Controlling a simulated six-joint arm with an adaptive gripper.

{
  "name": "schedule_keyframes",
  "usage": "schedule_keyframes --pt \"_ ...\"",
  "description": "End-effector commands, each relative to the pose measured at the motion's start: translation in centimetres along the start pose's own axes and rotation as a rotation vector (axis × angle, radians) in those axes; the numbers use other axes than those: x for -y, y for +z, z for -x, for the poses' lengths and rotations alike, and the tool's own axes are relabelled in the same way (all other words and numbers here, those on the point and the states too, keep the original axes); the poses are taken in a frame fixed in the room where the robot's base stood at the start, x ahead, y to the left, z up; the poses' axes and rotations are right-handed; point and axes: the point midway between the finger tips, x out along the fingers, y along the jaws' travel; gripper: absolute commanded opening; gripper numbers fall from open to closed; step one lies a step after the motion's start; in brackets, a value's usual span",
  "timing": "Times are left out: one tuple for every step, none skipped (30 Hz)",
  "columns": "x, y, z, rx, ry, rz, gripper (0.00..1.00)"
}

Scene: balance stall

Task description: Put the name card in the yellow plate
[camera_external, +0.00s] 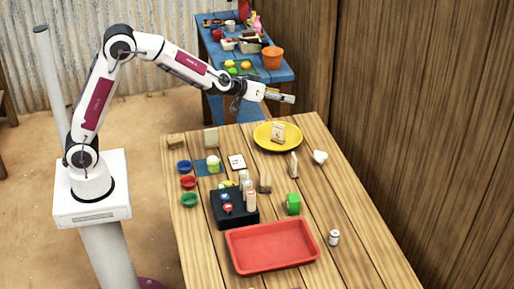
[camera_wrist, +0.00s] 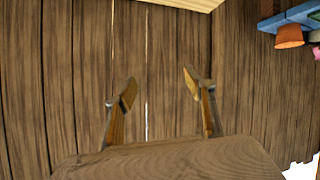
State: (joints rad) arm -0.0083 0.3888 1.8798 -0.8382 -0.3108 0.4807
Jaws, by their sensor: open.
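The yellow plate (camera_external: 259,139) lies at the far end of the wooden table. A small upright tan card with a dark mark (camera_external: 278,132) stands in it. Other card-like pieces are a tan upright one (camera_external: 210,138), a thin upright one (camera_external: 294,165) just in front of the plate, and a white flat one (camera_external: 237,162). I cannot read which is the name card. My gripper (camera_external: 284,97) is raised above and behind the plate, pointing right. In the wrist view its fingers (camera_wrist: 154,90) are apart with nothing between them, facing the plank wall.
Blue, red and green bowls (camera_external: 188,182) line the left edge. A dark box (camera_external: 239,218) with bottles, a green roll (camera_external: 293,204) and a red tray (camera_external: 233,257) stand nearer. A cluttered blue table (camera_external: 222,52) stands behind; a wall bounds the right.

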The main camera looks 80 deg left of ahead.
Motion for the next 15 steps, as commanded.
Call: schedule_keyframes --pt "-0.6 -0.4 1.2 0.008 0.024 -0.005 0.54" --pt "-0.9 -0.4 1.9 0.016 0.038 -0.008 0.54" --pt "-1.2 -0.5 2.8 0.025 0.055 -0.013 0.54" --pt "-1.5 -0.5 3.4 0.034 0.068 -0.017 0.54" --pt "-1.8 -0.6 4.1 0.041 0.081 -0.022 0.54" --pt "-2.1 -0.5 5.0 0.052 0.097 -0.026 0.54" --pt "-2.3 -0.5 5.7 0.06 0.109 -0.031 0.54" --pt "-2.5 -0.5 6.4 0.068 0.12 -0.036 0.54" --pt "-2.8 -0.4 7.3 0.08 0.135 -0.042 0.54" --pt "-3.0 -0.4 8.0 0.088 0.146 -0.047 0.54" --pt "-3.1 -0.3 8.7 0.097 0.156 -0.051 0.54" --pt "-3.3 -0.1 9.6 0.109 0.169 -0.06 0.54" --pt "-3.4 0.0 10.3 0.118 0.179 -0.064 0.54" --pt "-3.5 0.1 11.0 0.127 0.187 -0.07 0.54" --pt "-3.6 0.3 12.0 0.139 0.199 -0.077 0.54"
